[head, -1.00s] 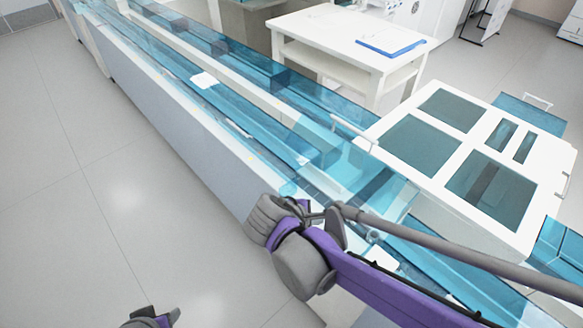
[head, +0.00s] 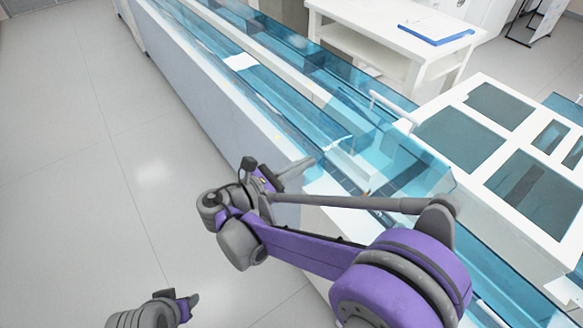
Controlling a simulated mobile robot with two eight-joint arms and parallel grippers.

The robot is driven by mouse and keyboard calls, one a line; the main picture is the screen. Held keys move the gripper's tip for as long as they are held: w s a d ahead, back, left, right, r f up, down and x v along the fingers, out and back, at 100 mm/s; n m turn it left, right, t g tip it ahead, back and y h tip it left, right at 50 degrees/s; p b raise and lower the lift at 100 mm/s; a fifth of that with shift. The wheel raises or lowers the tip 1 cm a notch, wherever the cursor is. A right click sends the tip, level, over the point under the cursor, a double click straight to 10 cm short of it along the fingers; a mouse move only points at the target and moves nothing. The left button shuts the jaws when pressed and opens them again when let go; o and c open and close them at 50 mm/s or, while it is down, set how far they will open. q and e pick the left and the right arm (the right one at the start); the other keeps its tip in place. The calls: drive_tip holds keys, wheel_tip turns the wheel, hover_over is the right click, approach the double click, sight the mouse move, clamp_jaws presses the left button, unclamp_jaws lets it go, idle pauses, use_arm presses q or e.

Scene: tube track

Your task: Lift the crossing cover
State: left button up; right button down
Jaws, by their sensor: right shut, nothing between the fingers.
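A clear blue cover (head: 425,180) with a white bar handle (head: 393,108) lies over the track at the right of the head view. I take it for the crossing cover, but cannot be sure which panel that is. My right gripper (head: 300,168) is shut and empty over the near edge of the track, to the left of the cover and apart from the handle. My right arm hides part of the track below the cover. My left gripper (head: 190,302) is low at the left over the floor, and its jaws are too unclear to judge.
The long track bench (head: 205,85) runs to the upper left with blue clear covers. A white panel with dark windows (head: 480,180) is at the right. The floor at left is clear.

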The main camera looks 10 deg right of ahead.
drive_tip(key=w+d+r+p, duration=0.1)
drive_tip(key=w+d+r, duration=0.1)
drive_tip(key=d, duration=0.4)
drive_tip(key=shift+w+d+r, duration=0.15)
drive_tip(key=shift+w+r, duration=0.1)
drive_tip(key=shift+w, duration=0.05)
